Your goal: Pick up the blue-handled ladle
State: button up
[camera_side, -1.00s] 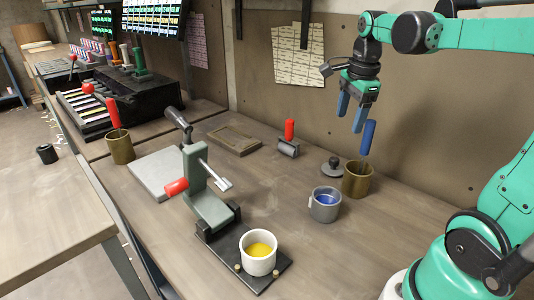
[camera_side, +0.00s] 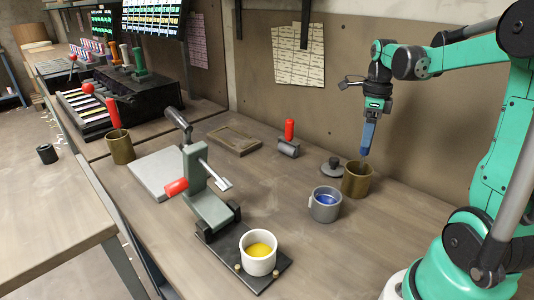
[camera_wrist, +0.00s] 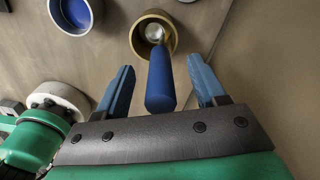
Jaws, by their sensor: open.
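The blue-handled ladle (camera_wrist: 160,82) stands in a brass-coloured cup (camera_side: 356,180), its blue handle pointing up out of it. In the wrist view the handle lies between my two blue fingers, with a gap on each side, and the ladle's metal end shows inside the cup (camera_wrist: 139,20). My gripper (camera_side: 367,140) is open above the cup in the side view. There its fingers overlap the handle, so the handle is hard to tell apart from them.
A grey mug with blue contents (camera_side: 325,204) stands close beside the brass cup. A dark knobbed weight (camera_side: 332,168) and a red-handled roller (camera_side: 289,141) lie behind. A press with a white cup of yellow (camera_side: 258,262) stands in front. The board wall rises behind.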

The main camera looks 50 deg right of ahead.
grip_shut()
dwell(0.3)
